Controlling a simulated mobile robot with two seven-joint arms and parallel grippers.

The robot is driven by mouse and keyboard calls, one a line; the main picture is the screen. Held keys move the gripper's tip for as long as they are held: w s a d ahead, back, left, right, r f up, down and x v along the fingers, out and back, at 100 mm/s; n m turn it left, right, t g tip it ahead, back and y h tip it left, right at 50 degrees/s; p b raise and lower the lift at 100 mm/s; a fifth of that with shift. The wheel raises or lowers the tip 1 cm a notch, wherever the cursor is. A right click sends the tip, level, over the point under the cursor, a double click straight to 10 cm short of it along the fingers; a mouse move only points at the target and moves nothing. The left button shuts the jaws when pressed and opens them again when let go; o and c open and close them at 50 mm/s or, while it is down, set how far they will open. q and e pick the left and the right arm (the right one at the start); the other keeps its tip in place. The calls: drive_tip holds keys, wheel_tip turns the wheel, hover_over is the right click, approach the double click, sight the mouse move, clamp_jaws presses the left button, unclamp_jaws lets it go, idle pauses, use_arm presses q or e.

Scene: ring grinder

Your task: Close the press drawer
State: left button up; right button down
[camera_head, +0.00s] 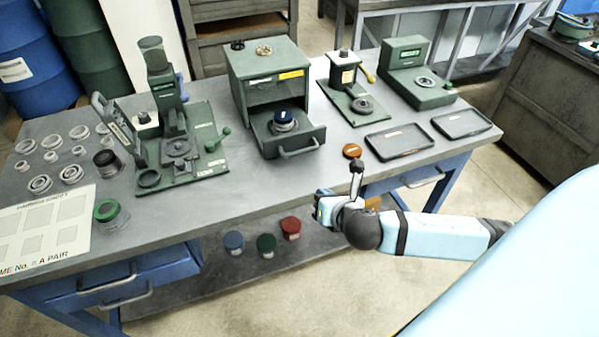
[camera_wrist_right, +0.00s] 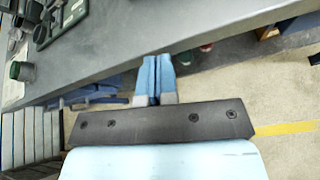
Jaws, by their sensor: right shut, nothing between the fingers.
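The green press cabinet (camera_head: 264,68) stands at the back middle of the workbench. Its drawer (camera_head: 308,132) is pulled out toward the front, with a bar handle (camera_head: 300,151) on its face. A blue-topped round part (camera_head: 284,119) sits in the drawer. My right gripper (camera_head: 357,166) is shut and empty, near the bench's front edge, to the right of and apart from the drawer handle. Its closed fingers show in the right wrist view (camera_wrist_right: 156,62), where the drawer cannot be made out. My left gripper is not in view.
A lever press (camera_head: 165,90) stands left of the cabinet; a small press (camera_head: 344,75) and green device (camera_head: 408,65) stand right. A brown disc (camera_head: 351,151) and dark tray (camera_head: 399,140) lie near my right gripper. Bench space before the drawer is clear.

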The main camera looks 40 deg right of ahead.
drive_tip(key=w+d+n, duration=0.1)
drive_tip(key=w, duration=0.2)
drive_tip(key=w+d+f+n, duration=0.1)
drive_tip(key=w, duration=0.2)
drive_tip(key=w+d+h, duration=0.1)
drive_tip(key=w, duration=0.2)
drive_tip(key=shift+w+d+f+n+t, duration=0.35)
drive_tip(key=shift+f+n+t, duration=0.05)
drive_tip(key=w, duration=0.3)
drive_tip(key=shift+w+d+r, duration=0.1)
drive_tip(key=shift+d+r, duration=0.15)
drive_tip(key=shift+d, duration=0.15)
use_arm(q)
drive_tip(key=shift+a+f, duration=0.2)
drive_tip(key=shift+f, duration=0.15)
use_arm(e)
drive_tip(key=shift+w+r, duration=0.1)
drive_tip(key=shift+w, duration=0.3)
drive_tip(key=shift+w+d, duration=0.1)
